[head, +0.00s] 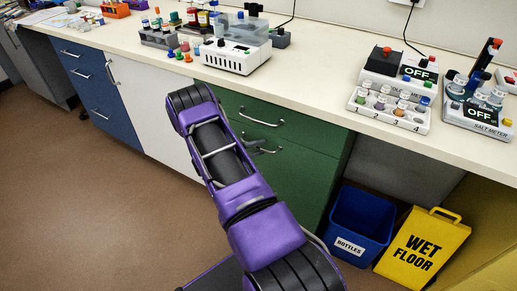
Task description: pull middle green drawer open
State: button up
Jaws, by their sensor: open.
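The green drawer unit (297,184) stands under the counter, partly hidden by my purple arm. Its top drawer (300,127) has a curved silver handle (262,120) and looks closed. The middle green drawer (300,160) lies just below and looks flush with the front; its left part is behind my arm. My gripper (263,146) is mostly hidden behind my arm. Its dark grey tip shows to the right of the arm, at the height of the middle drawer's handle. It is open, but I cannot tell whether it touches that handle.
A blue bottles bin (361,222) and a yellow wet floor sign (425,246) stand right of the drawers. A white cabinet (150,113) and blue drawers (89,85) are at left. The brown floor (90,200) is clear. Lab equipment stands on the counter (320,87).

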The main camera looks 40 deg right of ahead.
grip_shut()
dwell(1.4)
